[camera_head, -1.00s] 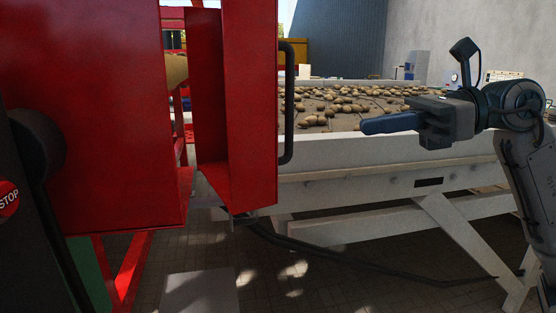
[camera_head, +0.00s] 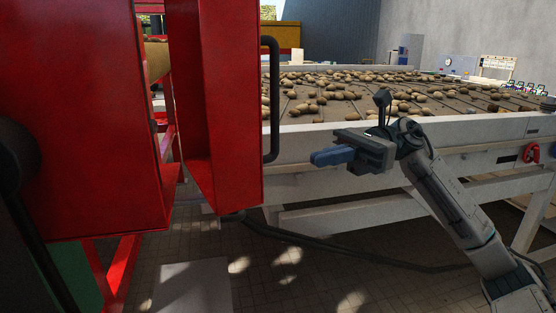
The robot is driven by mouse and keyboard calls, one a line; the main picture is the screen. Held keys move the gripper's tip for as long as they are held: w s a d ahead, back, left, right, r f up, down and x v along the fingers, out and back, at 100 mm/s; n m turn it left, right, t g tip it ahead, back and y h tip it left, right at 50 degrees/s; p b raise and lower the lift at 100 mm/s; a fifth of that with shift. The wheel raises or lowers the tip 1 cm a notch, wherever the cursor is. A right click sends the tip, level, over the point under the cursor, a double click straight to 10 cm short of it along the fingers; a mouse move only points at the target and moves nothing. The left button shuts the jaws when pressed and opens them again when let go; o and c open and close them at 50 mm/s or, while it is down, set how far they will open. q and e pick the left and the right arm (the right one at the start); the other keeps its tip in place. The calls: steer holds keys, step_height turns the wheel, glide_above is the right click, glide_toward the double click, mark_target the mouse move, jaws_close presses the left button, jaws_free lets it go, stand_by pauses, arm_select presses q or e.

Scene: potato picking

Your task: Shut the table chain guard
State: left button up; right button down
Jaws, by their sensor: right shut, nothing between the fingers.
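The chain guard (camera_head: 232,100) is a tall red panel left of the middle, with a black bar handle (camera_head: 273,100) on its right edge. It stands out at an angle, with a gap between it and the large red housing (camera_head: 75,110) on the left. My right gripper (camera_head: 318,157) is shut and empty, its blue fingers pointing left. In the picture it is right of the handle and level with its lower end, apart from it. My left gripper is not in view.
The pale-framed picking table (camera_head: 400,127) with many potatoes lies behind my right gripper. A red knob (camera_head: 531,153) sits on its frame at the right. A dark cable or bar (camera_head: 340,254) runs low below the table. The space between gripper and handle looks clear.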

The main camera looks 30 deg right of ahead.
arm_select(q)
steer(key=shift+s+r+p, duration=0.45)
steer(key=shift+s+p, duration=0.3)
steer(key=shift+p, duration=0.05)
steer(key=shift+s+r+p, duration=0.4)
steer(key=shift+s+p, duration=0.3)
steer(key=shift+p, duration=0.15)
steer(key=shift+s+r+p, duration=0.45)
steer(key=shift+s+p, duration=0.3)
steer(key=shift+p, duration=0.05)
arm_select(e)
steer(key=a, duration=0.9)
steer(key=shift+s+a, duration=0.15)
